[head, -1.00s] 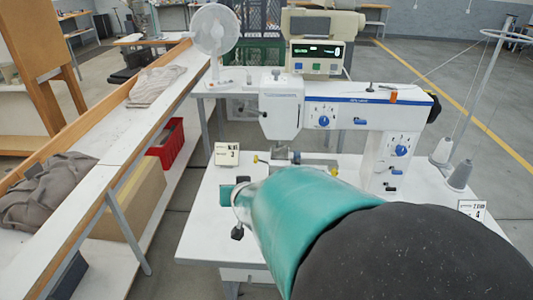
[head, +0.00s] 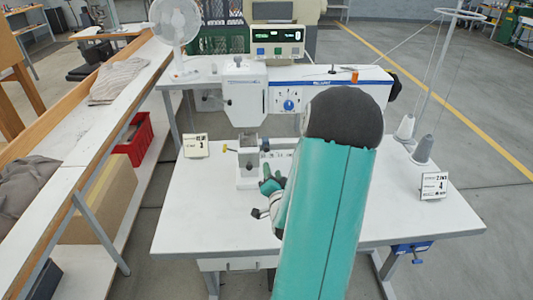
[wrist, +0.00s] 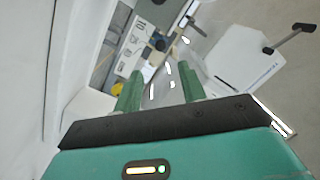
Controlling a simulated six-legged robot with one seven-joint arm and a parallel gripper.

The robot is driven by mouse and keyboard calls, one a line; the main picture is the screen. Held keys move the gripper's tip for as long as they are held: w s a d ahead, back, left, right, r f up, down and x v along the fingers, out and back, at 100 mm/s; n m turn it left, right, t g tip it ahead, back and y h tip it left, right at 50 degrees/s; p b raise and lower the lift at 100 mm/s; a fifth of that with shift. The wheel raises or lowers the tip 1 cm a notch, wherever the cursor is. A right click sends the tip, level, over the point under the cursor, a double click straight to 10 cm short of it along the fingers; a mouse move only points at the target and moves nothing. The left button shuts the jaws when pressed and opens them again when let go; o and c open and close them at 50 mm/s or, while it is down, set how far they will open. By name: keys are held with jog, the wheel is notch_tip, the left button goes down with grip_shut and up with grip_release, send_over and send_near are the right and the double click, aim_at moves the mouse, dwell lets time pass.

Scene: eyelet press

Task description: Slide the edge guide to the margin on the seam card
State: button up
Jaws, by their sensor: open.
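The sewing machine's bed carries a small metal assembly with a yellow knob (head: 227,147) on its left, which looks like the edge guide; a yellow knob (wrist: 118,88) also shows in the wrist view. My gripper (head: 270,183) is just in front of the assembly, apart from the knob. In the wrist view its green fingers (wrist: 165,84) are apart and empty.
The white sewing machine head (head: 244,92) hangs over the bed, with its arm running right. Thread cones (head: 423,150) stand at the table's right. The white table (head: 200,215) is clear at front left. A fan (head: 175,25) stands behind on the left.

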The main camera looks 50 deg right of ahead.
aim_at(267, 150)
jog(key=x, duration=1)
jog(key=shift+w+d, duration=0.25)
jog(key=shift+w, duration=0.1)
grip_shut()
